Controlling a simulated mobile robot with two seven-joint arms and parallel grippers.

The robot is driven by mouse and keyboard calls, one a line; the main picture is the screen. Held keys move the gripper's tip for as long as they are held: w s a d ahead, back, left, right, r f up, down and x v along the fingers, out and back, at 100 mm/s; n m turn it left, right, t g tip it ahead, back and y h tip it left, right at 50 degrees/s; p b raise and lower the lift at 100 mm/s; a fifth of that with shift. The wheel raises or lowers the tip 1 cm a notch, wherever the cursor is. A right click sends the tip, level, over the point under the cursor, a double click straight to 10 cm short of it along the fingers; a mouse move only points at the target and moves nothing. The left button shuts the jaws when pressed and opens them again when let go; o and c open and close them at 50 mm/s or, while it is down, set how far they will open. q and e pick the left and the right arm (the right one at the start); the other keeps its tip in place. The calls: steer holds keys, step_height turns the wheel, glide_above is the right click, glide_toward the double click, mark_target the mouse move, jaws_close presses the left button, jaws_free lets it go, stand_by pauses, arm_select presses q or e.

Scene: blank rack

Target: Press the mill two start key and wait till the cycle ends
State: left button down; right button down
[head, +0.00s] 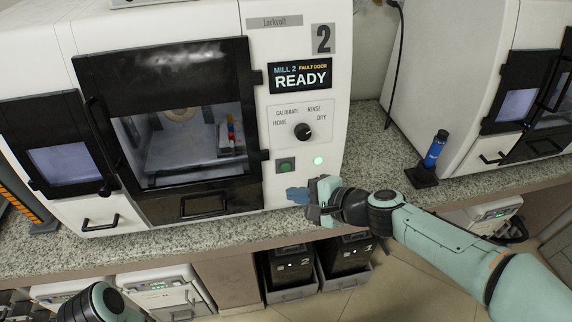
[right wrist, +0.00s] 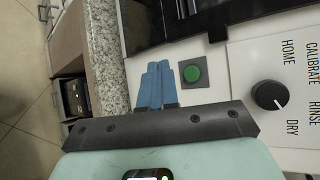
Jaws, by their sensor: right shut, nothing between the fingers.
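Mill two (head: 255,120) is the white machine with a "2" plate. Its display (head: 299,76) reads "MILL 2", small yellow "FAULT DOOR" and large "READY". The green start key (head: 286,165) sits in a dark square plate low on the front panel, and it also shows in the right wrist view (right wrist: 192,74). A small lamp (head: 318,160) beside it glows pale green. My right gripper (head: 292,193) is shut and empty, with its blue fingers just below the key in the head view. In the right wrist view the fingertips (right wrist: 158,66) are beside the key plate, apart from the key.
A black selector knob (head: 302,131) sits above the key. The mill's black-framed door (head: 165,125) has a window on a lit chamber. A blue cylinder on a black stand (head: 435,150) is on the granite counter (head: 370,165) at right, near another white machine (head: 455,80).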

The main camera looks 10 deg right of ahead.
mark_target(286, 167)
steer(key=shift+w+a+f+p, duration=0.1)
steer(key=shift+w+p, duration=0.65)
steer(key=shift+w, duration=1.85)
steer(key=shift+w, duration=0.4)
